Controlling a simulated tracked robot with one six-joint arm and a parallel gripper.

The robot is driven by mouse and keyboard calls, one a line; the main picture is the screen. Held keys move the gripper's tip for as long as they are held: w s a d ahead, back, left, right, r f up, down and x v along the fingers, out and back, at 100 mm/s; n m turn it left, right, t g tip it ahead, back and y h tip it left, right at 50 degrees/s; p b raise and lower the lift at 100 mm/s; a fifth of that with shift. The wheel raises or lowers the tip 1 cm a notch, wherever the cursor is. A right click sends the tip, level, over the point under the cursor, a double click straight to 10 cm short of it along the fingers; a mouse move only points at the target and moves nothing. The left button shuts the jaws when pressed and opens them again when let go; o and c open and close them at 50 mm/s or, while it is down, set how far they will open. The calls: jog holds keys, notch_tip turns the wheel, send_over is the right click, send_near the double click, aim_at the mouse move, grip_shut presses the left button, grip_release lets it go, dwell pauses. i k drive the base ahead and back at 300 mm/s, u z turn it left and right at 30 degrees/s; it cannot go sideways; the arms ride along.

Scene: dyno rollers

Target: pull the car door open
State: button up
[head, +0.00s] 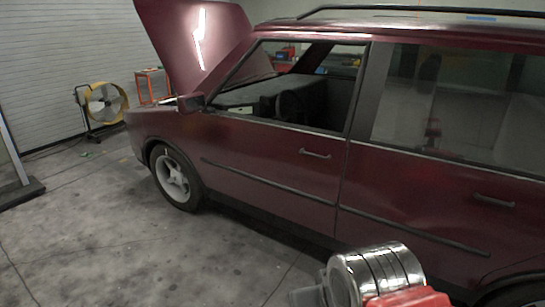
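A dark red car (250,176) stands side-on across the view, its nose to the left. Its front door (265,158) looks shut, flush with the body. The front door's handle (314,154) is a thin bar near the door's rear edge, below the window. The rear door (430,190) also looks shut, with its own handle (494,201) farther right. Part of my arm, silver and red, shows at the bottom right, in front of the car's lower rear side. My gripper is not in view, so its opening cannot be seen.
The car's hood (195,40) is raised. A side mirror (191,102) sticks out at the front window. A yellow fan (104,104) and an orange stand (153,85) are at the back left. The concrete floor (110,230) left of the car is clear.

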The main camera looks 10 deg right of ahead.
aim_at(292, 172)
jog(key=z, duration=0.75)
jog(key=i, duration=1.9)
jog(key=u, duration=1.6)
